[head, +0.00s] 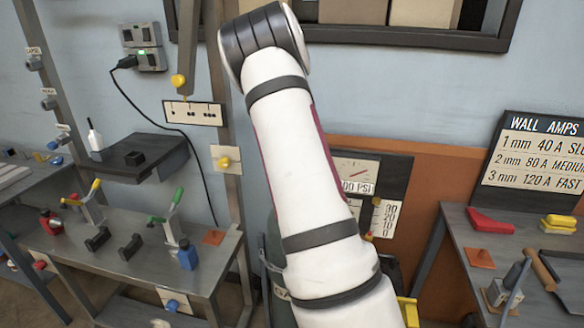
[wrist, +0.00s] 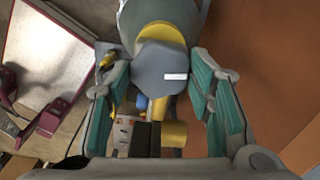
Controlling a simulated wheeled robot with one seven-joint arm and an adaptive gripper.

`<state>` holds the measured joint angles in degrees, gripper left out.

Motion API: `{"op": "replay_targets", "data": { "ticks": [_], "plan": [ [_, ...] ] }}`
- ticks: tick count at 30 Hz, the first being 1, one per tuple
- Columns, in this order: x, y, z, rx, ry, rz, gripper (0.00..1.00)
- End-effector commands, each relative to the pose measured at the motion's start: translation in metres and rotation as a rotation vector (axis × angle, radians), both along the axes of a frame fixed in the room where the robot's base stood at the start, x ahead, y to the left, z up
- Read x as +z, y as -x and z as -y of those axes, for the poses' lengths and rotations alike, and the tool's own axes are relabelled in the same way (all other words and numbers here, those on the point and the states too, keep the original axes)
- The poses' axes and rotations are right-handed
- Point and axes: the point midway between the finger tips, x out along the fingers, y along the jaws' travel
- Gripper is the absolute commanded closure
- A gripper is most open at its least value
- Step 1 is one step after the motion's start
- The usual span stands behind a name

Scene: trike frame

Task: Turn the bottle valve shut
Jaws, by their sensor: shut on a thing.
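In the wrist view, the bottle valve's grey many-sided knob (wrist: 155,75) with a short white mark sits between the teal pads of my gripper (wrist: 163,88). The gripper is shut on the knob, one finger on each side. The yellow valve body (wrist: 176,38) shows behind the knob, with more yellow below it. The grey-green bottle (wrist: 140,12) shows at the top of the view. In the head view my white arm covers the valve and gripper, and most of the bottle is hidden.
A pressure panel marked PSI (head: 358,178) stands right behind my arm. A workbench with levers (head: 150,270) is at left, and a bench with tools (head: 500,250) at right. An orange wall panel (wrist: 270,60) fills the wrist view's right side.

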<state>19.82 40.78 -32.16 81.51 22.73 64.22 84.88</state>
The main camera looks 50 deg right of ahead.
Motion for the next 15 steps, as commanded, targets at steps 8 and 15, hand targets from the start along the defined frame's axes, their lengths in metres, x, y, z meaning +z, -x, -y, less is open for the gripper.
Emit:
{"op": "replay_targets", "data": {
  "ticks": [8,15],
  "plan": [
    [0.0002,-0.0009,0.0004,-0.127,0.002,0.002,0.8],
    [0.0002,-0.0009,0.0004,-0.17,0.002,0.003,0.8]
  ]
}}
